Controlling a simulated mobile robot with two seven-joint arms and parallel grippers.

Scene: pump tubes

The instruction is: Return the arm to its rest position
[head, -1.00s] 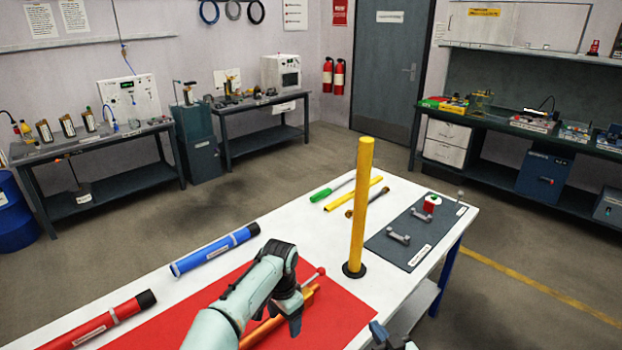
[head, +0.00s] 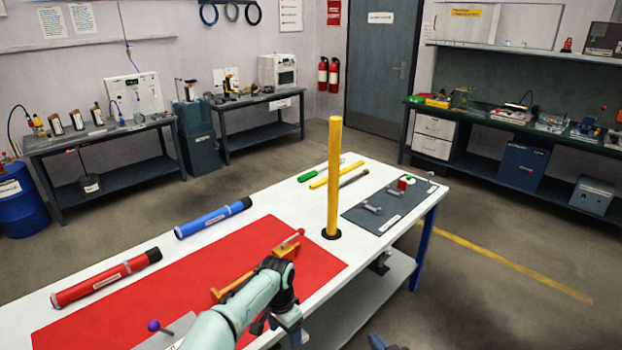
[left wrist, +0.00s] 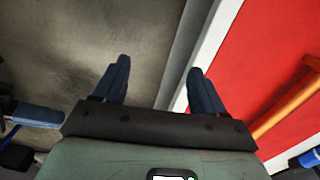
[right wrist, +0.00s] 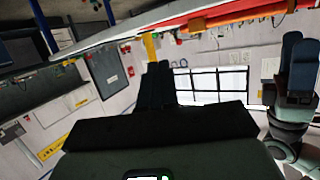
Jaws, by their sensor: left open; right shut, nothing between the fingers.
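My left gripper (head: 277,328) is at the front edge of the white table, beside the red mat. In the left wrist view its two fingers (left wrist: 159,80) are spread with nothing between them, above the table edge and grey floor. My right gripper (head: 378,343) barely shows at the bottom of the head view, off the table's front side. In the right wrist view its fingers (right wrist: 158,85) are together and empty. The left gripper's fingers also show at the right of that view (right wrist: 298,65). An orange holder (head: 232,287) lies on the red mat, just behind my left arm.
The white table (head: 290,205) bears a red mat (head: 185,285), a red tube (head: 105,277), a blue tube (head: 212,218), an upright yellow post (head: 333,180) and a dark panel (head: 365,215) with small parts. A grey plate with a purple ball (head: 153,325) is at the front left. Floor is clear at right.

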